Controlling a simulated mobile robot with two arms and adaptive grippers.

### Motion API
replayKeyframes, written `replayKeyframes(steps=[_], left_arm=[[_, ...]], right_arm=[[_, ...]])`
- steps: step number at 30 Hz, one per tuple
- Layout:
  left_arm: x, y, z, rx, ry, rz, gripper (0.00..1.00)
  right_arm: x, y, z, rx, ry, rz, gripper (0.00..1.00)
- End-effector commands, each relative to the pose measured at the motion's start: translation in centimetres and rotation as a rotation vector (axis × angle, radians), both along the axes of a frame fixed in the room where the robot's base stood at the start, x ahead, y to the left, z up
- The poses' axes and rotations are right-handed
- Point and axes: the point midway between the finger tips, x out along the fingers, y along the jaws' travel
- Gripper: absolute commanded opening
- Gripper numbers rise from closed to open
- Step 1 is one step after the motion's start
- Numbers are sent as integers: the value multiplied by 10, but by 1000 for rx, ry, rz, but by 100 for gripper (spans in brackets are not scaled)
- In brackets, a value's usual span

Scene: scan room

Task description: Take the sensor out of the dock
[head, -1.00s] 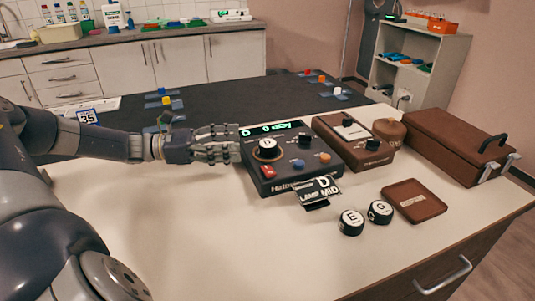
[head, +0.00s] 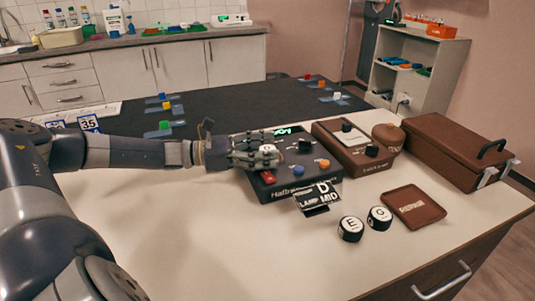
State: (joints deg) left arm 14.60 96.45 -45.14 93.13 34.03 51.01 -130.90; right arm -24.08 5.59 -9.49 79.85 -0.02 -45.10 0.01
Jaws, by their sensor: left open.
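The dark dock unit (head: 300,188) with a green display stands on the pale worktop. A round black sensor (head: 268,149) with a white top sits in the dock's upper left, partly hidden by my fingers. My left gripper (head: 264,155) is open, with its fingers over and beside the sensor. I cannot tell whether they touch it. Two loose round black pieces, marked E (head: 350,229) and G (head: 379,218), stand on the worktop in front. My right gripper is not in view.
A brown unit (head: 355,158) with a knob, a round brown pot (head: 388,138) and a brown case (head: 455,150) stand to the right of the dock. A brown square tray (head: 413,206) and a LAMP MID card (head: 318,198) lie in front. The worktop's front left is clear.

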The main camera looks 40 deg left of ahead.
Motion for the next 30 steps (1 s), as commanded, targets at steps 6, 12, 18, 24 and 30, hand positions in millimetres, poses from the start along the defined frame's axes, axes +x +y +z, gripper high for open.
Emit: replayKeyframes(steps=[6, 12, 18, 24, 30], left_arm=[[0, 0, 0, 0, 0, 0, 19], [0, 0, 0, 1, -1, 0, 14], [0, 1, 2, 2, -1, 0, 14], [0, 1, 19, 4, -3, 1, 14], [-10, -12, 37, 1, 0, -5, 14]], right_arm=[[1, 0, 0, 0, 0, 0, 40], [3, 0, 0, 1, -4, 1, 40], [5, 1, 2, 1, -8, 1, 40], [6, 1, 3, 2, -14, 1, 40], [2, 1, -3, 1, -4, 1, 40]])
